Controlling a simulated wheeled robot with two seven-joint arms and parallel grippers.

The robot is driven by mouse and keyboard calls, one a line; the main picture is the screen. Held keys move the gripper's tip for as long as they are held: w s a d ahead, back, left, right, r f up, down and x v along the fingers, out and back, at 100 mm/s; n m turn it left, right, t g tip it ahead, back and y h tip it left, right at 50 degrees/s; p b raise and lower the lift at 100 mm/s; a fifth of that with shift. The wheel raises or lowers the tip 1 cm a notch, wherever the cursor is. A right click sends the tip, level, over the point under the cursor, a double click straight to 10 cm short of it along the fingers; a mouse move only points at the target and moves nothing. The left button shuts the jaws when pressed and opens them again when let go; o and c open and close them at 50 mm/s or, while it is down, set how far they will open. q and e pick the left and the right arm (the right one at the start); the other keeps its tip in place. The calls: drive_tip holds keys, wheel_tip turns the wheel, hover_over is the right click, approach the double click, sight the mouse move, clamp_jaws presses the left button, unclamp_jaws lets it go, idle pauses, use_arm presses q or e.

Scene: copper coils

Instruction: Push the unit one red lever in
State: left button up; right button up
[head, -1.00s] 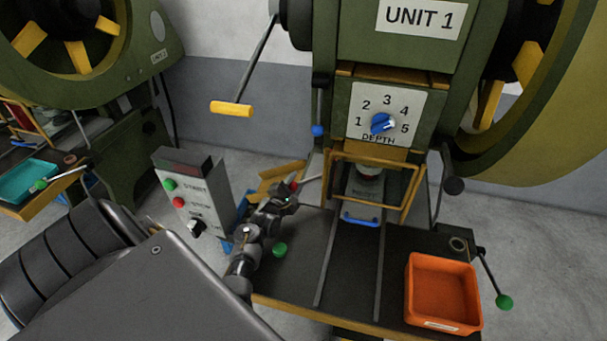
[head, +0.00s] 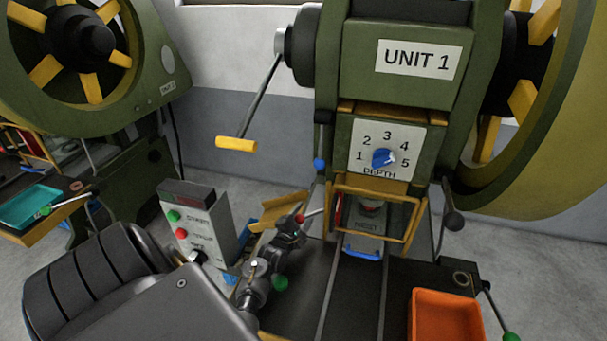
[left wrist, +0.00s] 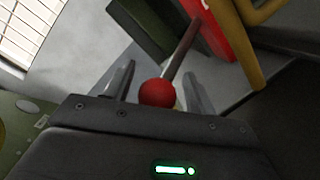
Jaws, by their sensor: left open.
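The unit one red lever shows in the head view as a red ball knob (head: 301,218) on a thin rod, left of the yellow-framed guard (head: 379,232) of the press marked UNIT 1. In the left wrist view the red ball (left wrist: 157,93) sits between the fingers, its dark rod running up and right. My left gripper (head: 297,226) is at the knob, with its open fingers (left wrist: 160,88) on either side of the ball. Gaps show beside the ball; contact with the gripper body behind it cannot be told. My right gripper is not in view.
A control box (head: 196,222) with green and red buttons stands left of my arm. An orange bin (head: 446,316) is on the press table (head: 300,306) at right. A yellow-handled crank (head: 236,144) hangs above.

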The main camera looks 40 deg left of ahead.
use_arm(q)
drive_tip(key=b+v, duration=0.1)
drive_tip(key=v, duration=0.9)
drive_tip(key=shift+s+d, duration=0.2)
drive_tip(key=shift+s, duration=0.1)
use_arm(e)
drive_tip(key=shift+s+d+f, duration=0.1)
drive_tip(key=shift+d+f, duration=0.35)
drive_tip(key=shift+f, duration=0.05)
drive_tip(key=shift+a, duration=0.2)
